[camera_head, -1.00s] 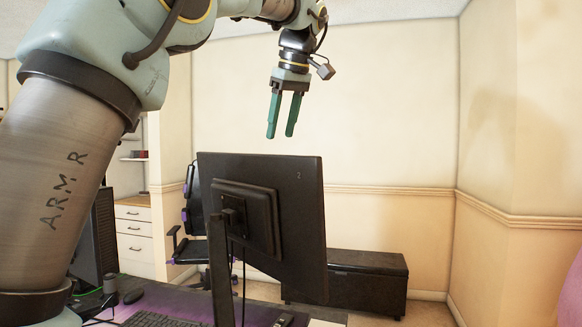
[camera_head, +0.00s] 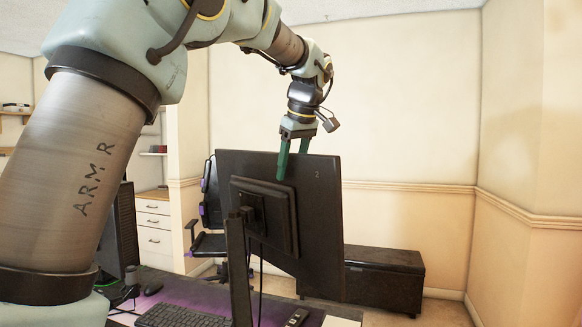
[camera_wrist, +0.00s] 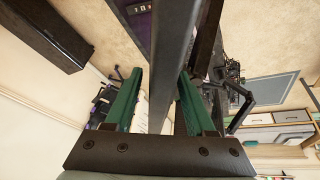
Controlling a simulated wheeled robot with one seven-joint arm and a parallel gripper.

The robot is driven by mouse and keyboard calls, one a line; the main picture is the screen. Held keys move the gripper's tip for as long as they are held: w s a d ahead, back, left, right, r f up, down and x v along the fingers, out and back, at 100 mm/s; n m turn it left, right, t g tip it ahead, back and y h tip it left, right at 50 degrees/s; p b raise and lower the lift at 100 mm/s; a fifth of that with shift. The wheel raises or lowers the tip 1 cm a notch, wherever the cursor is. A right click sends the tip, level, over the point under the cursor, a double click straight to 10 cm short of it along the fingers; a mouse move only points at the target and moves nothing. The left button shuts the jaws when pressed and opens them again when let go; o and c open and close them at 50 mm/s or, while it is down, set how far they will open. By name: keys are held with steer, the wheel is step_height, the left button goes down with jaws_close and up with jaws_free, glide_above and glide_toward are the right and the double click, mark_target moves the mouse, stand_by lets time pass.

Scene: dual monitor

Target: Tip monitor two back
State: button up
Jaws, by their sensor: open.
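Monitor two (camera_head: 318,215) is a dark screen seen from behind, with a small 2 near its upper right corner. It stands upright on its stand (camera_head: 238,270). My gripper (camera_head: 293,160) points down at its top edge, jaws apart. One green finger shows in front of the monitor's back face. The other finger's tip is hidden behind the panel. In the wrist view the monitor's dark edge (camera_wrist: 172,60) runs between the two green fingers of my gripper (camera_wrist: 160,75). I cannot tell whether either finger touches it.
An office chair (camera_head: 208,235) and a low dark cabinet (camera_head: 385,280) stand beyond.

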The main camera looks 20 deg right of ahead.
jaws_close()
stand_by(0.3)
stand_by(1.1)
